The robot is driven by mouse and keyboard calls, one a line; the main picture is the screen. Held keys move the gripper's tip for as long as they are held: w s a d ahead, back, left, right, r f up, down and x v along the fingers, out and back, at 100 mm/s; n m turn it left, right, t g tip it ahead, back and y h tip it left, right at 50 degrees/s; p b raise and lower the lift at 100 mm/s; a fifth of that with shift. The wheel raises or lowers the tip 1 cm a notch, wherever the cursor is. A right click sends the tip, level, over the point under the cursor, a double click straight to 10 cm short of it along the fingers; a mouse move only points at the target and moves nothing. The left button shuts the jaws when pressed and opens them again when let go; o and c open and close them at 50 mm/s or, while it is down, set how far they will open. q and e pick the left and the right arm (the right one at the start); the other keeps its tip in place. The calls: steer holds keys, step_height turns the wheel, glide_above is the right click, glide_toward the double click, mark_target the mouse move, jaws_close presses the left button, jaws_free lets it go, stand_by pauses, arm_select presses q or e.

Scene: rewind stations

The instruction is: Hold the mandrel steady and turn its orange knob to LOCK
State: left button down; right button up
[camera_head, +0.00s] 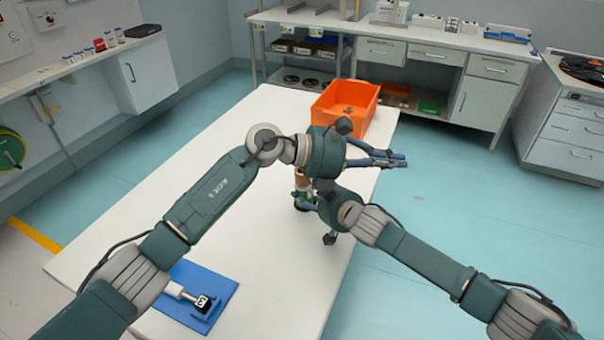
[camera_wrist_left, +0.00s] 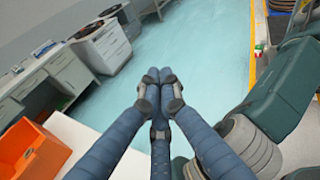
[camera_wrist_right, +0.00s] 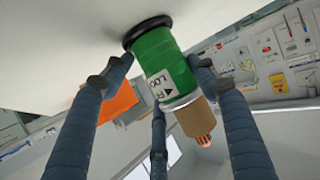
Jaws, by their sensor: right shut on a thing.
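The mandrel stands on the white table, partly hidden by my arms in the head view (camera_head: 302,184). In the right wrist view it has a green body (camera_wrist_right: 155,53), a black base ring, a white label partly reading "LOC", a tan section (camera_wrist_right: 192,118) and the ribbed orange knob (camera_wrist_right: 204,140) at its free end. My right gripper (camera_wrist_right: 160,65) is shut around the green body. My left gripper (camera_head: 403,160) is beyond and right of the mandrel, apart from it. Its fingertips meet with nothing between them in the left wrist view (camera_wrist_left: 159,78).
An orange bin (camera_head: 345,100) stands at the table's far end. A blue mat (camera_head: 225,287) with a white and black device (camera_head: 195,298) on it lies at the near left. My two arms cross close together above the mandrel. The table's middle left is clear.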

arm_select(q)
steer(key=a+f+n+t+y, duration=0.1)
steer(key=a+f+n+t, duration=0.45)
steer(key=a+n, duration=0.6)
steer(key=a+f+n+t, duration=0.5)
steer(key=a+f+n, duration=0.2)
steer(key=a+n, duration=0.5)
steer(key=w+d+m, duration=0.1)
steer(key=w+d, duration=0.3)
steer(key=w, duration=0.5)
steer(key=shift+d+r, duration=0.4)
steer(key=shift+r, duration=0.05)
